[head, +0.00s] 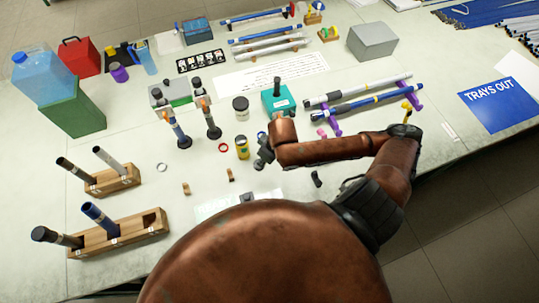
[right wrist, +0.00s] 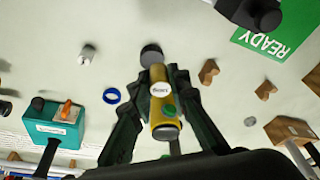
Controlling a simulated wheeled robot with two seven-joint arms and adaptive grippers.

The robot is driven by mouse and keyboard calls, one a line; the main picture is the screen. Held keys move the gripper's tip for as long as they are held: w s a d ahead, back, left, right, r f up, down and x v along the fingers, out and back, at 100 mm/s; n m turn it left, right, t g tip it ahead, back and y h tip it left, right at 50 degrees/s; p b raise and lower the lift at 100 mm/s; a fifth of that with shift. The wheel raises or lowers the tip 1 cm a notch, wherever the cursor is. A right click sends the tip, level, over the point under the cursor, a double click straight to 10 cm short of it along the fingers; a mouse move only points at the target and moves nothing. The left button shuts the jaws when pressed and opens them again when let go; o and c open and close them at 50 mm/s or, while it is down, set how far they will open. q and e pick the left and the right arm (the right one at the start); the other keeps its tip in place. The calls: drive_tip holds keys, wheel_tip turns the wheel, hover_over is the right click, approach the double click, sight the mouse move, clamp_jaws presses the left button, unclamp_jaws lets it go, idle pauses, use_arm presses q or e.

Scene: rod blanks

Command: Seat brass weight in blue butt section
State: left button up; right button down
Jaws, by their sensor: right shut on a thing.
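My right gripper (head: 262,154) is low over the middle of the table. In the right wrist view its fingers (right wrist: 160,75) are closed around a small piece with a dull, dark round end (right wrist: 151,53), which I take for the brass weight; its colour is hard to judge. The blue butt section (head: 98,217) stands tilted in the front wooden block (head: 120,238), well left of the gripper. My left gripper is out of view.
A second wooden block (head: 113,181) holds two tubes behind the front one. A teal box (head: 281,99), a blue ring (right wrist: 111,96) and small wooden pieces (right wrist: 208,72) lie around the gripper. Long rods (head: 360,96) rest on purple stands to the right.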

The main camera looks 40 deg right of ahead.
drive_tip(key=w+d+f+b, duration=0.1)
drive_tip(key=d+f, duration=0.1)
drive_tip(key=w+d+f+b, duration=0.1)
drive_tip(key=w+d+f, duration=0.1)
drive_tip(key=w+d+f+b, duration=0.2)
drive_tip(key=shift+d+f, duration=0.25)
drive_tip(key=shift+f, duration=0.1)
drive_tip(key=shift+w+d+f, duration=0.15)
drive_tip(key=shift+f, duration=0.1)
wheel_tip(320, 180, down, 4)
drive_tip(key=shift+w+d+r+b, duration=0.1)
drive_tip(key=shift+d+r+b, duration=0.1)
drive_tip(key=shift+b, duration=0.1)
drive_tip(key=c, duration=1.8)
unclamp_jaws()
